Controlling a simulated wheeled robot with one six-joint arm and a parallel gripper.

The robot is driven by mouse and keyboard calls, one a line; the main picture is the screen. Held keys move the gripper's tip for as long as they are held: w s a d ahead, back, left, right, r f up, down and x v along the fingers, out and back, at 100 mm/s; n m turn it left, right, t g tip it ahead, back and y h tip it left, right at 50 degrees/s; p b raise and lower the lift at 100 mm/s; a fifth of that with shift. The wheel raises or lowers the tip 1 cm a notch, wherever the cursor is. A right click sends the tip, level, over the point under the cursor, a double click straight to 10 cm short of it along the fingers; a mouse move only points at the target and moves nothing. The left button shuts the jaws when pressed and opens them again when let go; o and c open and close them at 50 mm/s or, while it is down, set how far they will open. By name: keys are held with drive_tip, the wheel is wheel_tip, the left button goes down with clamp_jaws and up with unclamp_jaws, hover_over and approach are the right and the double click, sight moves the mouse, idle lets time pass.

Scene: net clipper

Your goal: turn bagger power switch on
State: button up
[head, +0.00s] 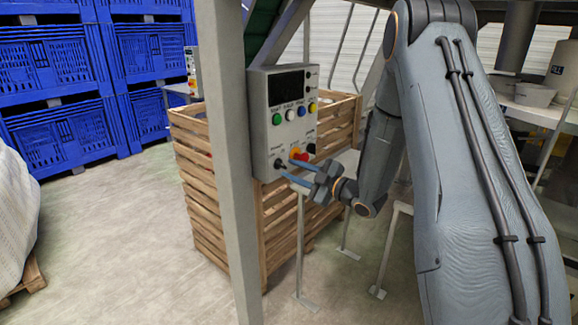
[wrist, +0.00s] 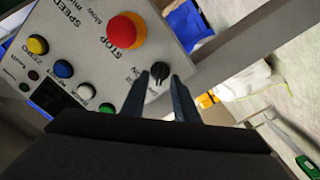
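The bagger control panel (head: 291,122) is a light grey box mounted on a post. Its black rotary switch (head: 281,165) sits at the lower left of the panel face, left of the red stop button (head: 299,155). In the wrist view the black switch (wrist: 159,71) shows between the fingertips, with the red stop button (wrist: 126,30) beside it. My gripper (head: 287,168) is open, one finger on either side of the switch. It also shows in the wrist view (wrist: 159,76). I cannot tell whether the fingers touch the switch. Its label is too small to read.
Green, white, blue and yellow buttons and a dark display (head: 286,88) are higher on the panel. A grey post (head: 232,150) stands just left of it. A wooden crate (head: 205,190) is behind, and blue crates (head: 60,80) are stacked at the back left.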

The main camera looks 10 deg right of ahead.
drive_tip(key=shift+x, duration=1.1)
clamp_jaws()
